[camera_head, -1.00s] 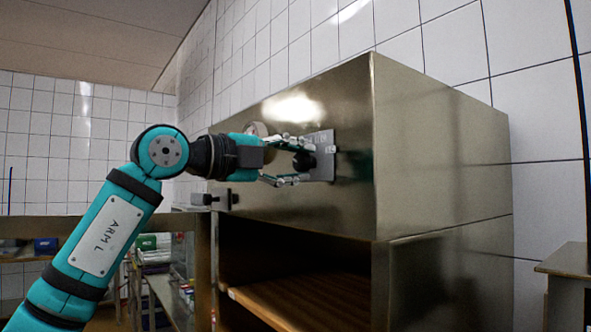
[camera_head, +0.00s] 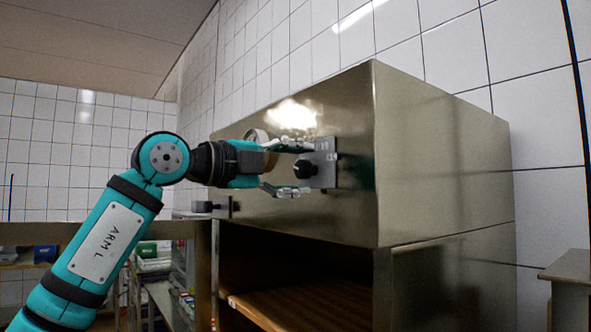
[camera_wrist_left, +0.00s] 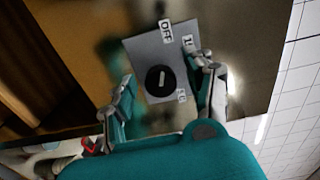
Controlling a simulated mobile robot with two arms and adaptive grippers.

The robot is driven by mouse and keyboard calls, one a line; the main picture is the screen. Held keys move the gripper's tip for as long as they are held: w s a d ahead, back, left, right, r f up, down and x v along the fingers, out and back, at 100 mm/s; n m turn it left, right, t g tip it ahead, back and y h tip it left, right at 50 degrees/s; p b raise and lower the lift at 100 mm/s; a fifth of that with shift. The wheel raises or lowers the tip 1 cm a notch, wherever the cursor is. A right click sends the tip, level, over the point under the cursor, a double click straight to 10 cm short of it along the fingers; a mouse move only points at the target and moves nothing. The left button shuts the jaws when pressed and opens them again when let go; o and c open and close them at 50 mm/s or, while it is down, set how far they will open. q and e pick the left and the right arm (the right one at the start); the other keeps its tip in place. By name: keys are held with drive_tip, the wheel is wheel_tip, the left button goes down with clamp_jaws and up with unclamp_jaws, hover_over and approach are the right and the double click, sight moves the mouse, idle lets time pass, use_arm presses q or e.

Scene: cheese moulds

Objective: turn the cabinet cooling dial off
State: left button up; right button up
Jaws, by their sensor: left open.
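The cooling dial (camera_head: 304,168) is a round black knob on a grey plate (camera_head: 325,165) on the steel cabinet's front (camera_head: 345,115). In the left wrist view the dial (camera_wrist_left: 159,84) bears a white line running roughly up and down the picture, in line with the OFF label (camera_wrist_left: 166,31). A "1" label (camera_wrist_left: 188,43) and another small label (camera_wrist_left: 181,96) sit at the plate's right side. My left gripper (camera_head: 299,172) is open, one finger on each side of the dial, with gaps between fingers and knob. My right gripper is not in view.
A round gauge (camera_head: 257,136) sits on the cabinet front behind my left gripper. A dark handle (camera_head: 207,206) sticks out at the lower left. Below is an open bay with a wooden shelf (camera_head: 300,303). A small table (camera_head: 568,266) stands at the right.

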use_arm(q)
drive_tip(key=v, duration=1.2)
